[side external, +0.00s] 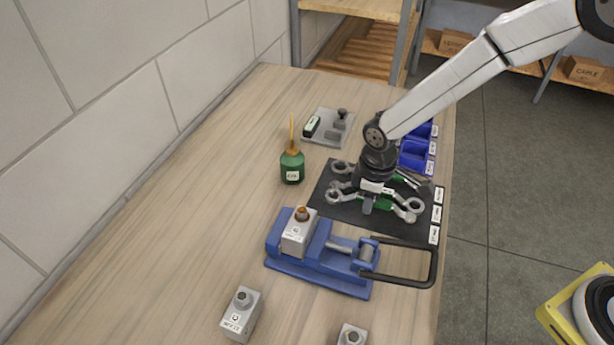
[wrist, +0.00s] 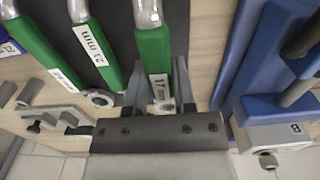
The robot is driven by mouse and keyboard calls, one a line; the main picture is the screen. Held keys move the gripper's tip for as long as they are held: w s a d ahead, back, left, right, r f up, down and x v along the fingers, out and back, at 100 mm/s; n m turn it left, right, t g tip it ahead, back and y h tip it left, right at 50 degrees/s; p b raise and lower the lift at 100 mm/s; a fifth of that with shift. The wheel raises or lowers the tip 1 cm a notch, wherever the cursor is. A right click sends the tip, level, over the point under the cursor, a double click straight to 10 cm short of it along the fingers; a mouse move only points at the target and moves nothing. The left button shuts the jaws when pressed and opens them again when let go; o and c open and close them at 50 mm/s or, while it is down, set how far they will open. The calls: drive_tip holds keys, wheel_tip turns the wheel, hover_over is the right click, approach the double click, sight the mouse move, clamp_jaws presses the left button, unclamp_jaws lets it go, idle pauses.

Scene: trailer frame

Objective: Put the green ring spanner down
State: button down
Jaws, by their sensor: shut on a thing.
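My gripper (side external: 369,205) is over the black mat (side external: 345,212) and points down. It is shut on a green ring spanner (side external: 386,204), the one nearest the blue vice in the side external view. In the wrist view the gripper (wrist: 158,85) has one finger on each side of this green handle (wrist: 153,48), whose white label reads 17 mm. I cannot tell whether the held spanner touches the mat. Two more green spanners lie beside it, one labelled 21 mm (wrist: 88,42) and one further left (wrist: 38,42). My gripper hides part of them in the side external view.
A blue vice (side external: 320,258) with a black handle (side external: 435,265) stands close in front of the mat. A grey tray (side external: 322,137) and blue bins (side external: 413,154) are behind. The left of the bench is clear.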

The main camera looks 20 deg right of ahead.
drive_tip(key=shift+f, duration=1.3)
drive_tip(key=shift+f, duration=0.1)
drive_tip(key=shift+c, duration=2.2)
unclamp_jaws()
wheel_tip(320, 180, up, 12)
drive_tip(key=shift+r, duration=0.15)
